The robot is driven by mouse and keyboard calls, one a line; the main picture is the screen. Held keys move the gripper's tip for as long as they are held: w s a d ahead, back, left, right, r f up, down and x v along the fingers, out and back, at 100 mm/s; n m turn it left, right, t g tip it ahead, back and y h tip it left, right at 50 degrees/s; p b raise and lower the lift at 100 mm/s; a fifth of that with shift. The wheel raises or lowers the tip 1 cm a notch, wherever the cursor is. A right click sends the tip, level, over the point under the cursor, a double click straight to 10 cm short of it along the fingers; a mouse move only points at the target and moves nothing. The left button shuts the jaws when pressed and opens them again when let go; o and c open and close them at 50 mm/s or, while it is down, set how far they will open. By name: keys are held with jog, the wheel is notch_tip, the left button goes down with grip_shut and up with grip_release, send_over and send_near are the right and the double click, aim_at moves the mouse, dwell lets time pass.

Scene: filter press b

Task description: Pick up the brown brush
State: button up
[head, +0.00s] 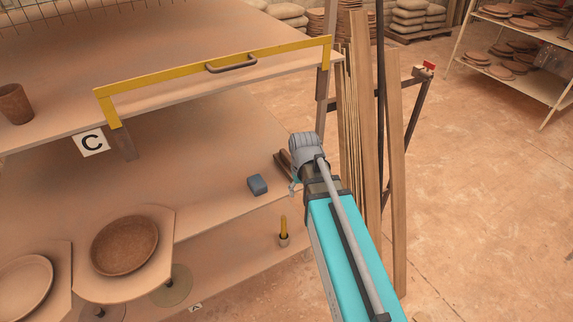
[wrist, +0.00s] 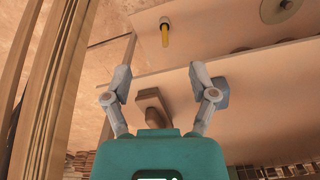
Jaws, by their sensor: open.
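The brown brush (wrist: 152,106) lies on the middle shelf (head: 190,170), near its right end. In the wrist view it shows between the two fingers of my gripper (wrist: 160,82), with clear gaps on both sides. My gripper is open and holds nothing. In the head view a dark brown piece of the brush (head: 283,163) shows just left of my arm, and my wrist hides the rest. I cannot tell how far the fingers are above the brush.
A blue-grey block (head: 257,185) sits left of the brush. Upright wooden boards (head: 360,110) stand close right of my arm. A yellow bar (head: 215,68) edges the upper shelf. Plates (head: 124,245) are at lower left.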

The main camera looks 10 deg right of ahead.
aim_at(288, 157)
jog(key=w+r+n+p, duration=0.1)
jog(key=w+r+p, duration=0.1)
jog(key=w, duration=0.9)
jog(key=w+r+n+p, duration=0.1)
jog(key=w+r+p, duration=0.2)
jog(key=w, duration=0.9)
jog(key=shift+r+n, duration=0.3)
jog(key=shift+n, duration=0.1)
jog(key=shift+w+f, duration=0.1)
jog(key=shift+f, duration=0.05)
notch_tip(288, 157, down, 8)
jog(key=b, duration=0.8)
jog(key=shift+f+b, duration=0.2)
jog(key=shift+b, duration=0.1)
jog(key=shift+d+f+b, duration=0.2)
jog(key=shift+f+b, duration=2.4)
jog(key=shift+c, duration=0.2)
grip_shut()
